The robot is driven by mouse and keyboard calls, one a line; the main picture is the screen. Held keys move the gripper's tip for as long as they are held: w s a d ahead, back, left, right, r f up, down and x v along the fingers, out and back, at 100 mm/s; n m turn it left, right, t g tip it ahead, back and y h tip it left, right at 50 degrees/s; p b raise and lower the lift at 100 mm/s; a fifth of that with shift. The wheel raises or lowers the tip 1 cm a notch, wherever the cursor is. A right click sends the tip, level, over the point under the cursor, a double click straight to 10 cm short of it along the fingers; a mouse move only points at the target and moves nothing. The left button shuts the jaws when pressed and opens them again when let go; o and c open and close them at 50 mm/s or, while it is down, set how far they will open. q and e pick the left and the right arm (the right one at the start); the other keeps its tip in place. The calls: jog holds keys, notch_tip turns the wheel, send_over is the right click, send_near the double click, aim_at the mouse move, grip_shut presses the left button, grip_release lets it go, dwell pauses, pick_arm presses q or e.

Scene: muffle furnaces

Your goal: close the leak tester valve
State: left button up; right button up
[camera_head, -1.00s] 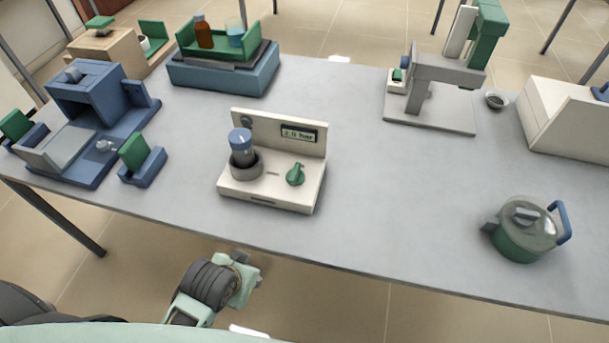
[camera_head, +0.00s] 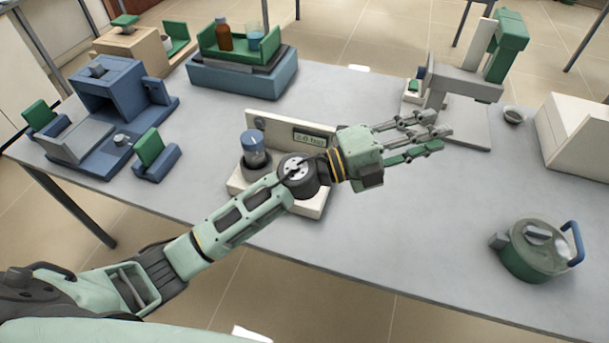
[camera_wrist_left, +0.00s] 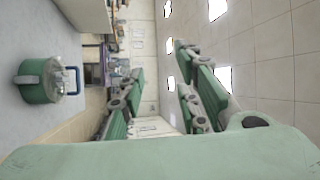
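The leak tester is a white base with an upright back panel (camera_head: 262,122), near the middle of the table. Its display (camera_head: 308,139) shows a bar reading. A blue-capped bottle (camera_head: 254,153) stands in a dark ring on its left side. The green valve knob on its right side is hidden behind my left arm. My left gripper (camera_head: 440,139) is in the air to the right of the tester, fingers pointing right and apart, with nothing between them. The left wrist view shows the open fingers (camera_wrist_left: 160,62) too. My right gripper is not in view.
A green lidded pot (camera_head: 535,252) with a blue handle stands at the right front. A blue furnace-like unit (camera_head: 110,88) is at the left. A blue stand with a green tray (camera_head: 240,72) is at the back. A grey-green press (camera_head: 465,85) stands behind my gripper.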

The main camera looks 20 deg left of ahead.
pick_arm(q)
notch_tip(320, 180, down, 12)
jog(key=s+m+g+y, duration=0.2)
jog(key=m+g+y, duration=0.4)
jog(key=m+g, duration=0.3)
jog(key=w+a+f+y, duration=0.1)
jog(key=a+y, duration=0.3)
jog(key=a, duration=0.4)
jog(key=w+a+f+y, duration=0.2)
jog(key=a+y, duration=0.2)
jog(key=a, duration=0.4)
jog(key=w+a+f+y, duration=0.1)
jog(key=a+y, duration=0.3)
jog(key=a, duration=0.4)
jog(key=shift+w+a+f+n+g, duration=0.1)
jog(key=shift+w+a+n+g, duration=0.05)
jog(key=shift+w, duration=0.25)
jog(key=shift+w+a+f+n+g, duration=0.1)
jog(key=shift+w+n+g, duration=0.05)
jog(key=shift+w, duration=0.25)
notch_tip(320, 180, down, 7)
jog(key=shift+r+p, duration=0.15)
jog(key=shift+p, duration=0.8)
jog(key=shift+d+f, duration=0.1)
jog(key=shift+f, duration=0.35)
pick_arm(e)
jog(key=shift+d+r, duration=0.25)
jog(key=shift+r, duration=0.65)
pick_arm(q)
jog(key=shift+c, duration=0.2)
